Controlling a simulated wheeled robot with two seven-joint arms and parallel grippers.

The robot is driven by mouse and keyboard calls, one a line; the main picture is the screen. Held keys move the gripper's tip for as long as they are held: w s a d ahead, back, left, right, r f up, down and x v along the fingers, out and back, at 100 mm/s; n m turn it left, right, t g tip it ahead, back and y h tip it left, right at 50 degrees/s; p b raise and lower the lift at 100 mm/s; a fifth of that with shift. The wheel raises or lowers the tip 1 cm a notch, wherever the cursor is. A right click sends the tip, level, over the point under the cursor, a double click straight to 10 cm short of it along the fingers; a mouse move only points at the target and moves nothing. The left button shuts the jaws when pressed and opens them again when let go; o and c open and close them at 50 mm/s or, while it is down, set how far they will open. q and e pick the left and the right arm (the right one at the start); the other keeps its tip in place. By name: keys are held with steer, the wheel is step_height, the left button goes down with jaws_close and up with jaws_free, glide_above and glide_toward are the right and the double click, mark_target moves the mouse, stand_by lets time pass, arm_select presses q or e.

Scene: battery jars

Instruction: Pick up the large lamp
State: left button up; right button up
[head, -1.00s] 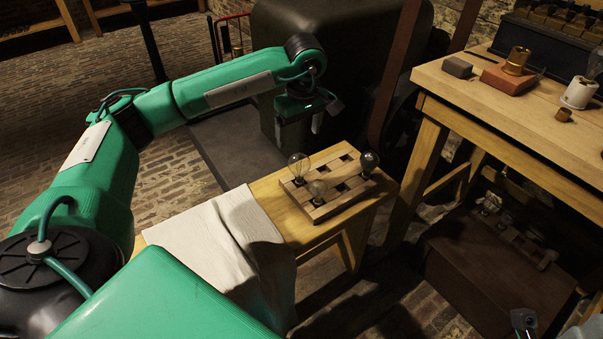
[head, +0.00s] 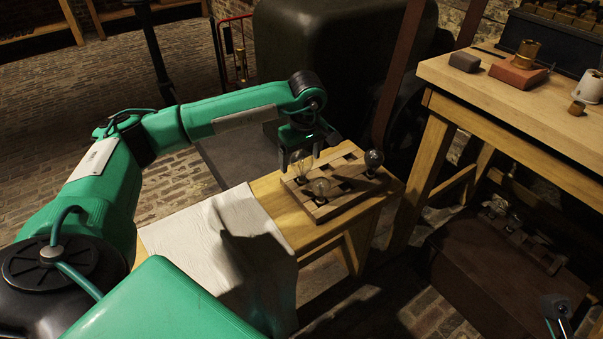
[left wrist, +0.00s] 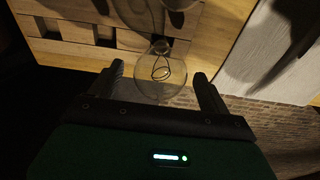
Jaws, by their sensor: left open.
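The large clear lamp (head: 301,166) stands in the near-left part of a wooden slotted rack (head: 345,196). My left gripper (head: 299,157) is open, pointing down over it, one finger on each side of the glass. In the left wrist view the lamp's round bulb (left wrist: 160,85) shows its filament loop and lies between the two open fingers (left wrist: 158,74), with a gap on each side. A smaller lamp (head: 319,188) and a dark-glass lamp (head: 373,160) stand in the same rack. My right gripper (head: 557,309) shows only partly at the lower right edge; its jaws are unclear.
The rack sits on a low wooden bench (head: 268,192) with a white cloth (head: 195,240) over its left part. A taller workbench (head: 520,110) stands at the right, and a brown chest (head: 490,275) with lamps is beneath it.

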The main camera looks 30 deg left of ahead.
arm_select(q)
steer(key=c, duration=1.2)
steer(key=shift+o, duration=0.2)
steer(key=shift+r, duration=0.15)
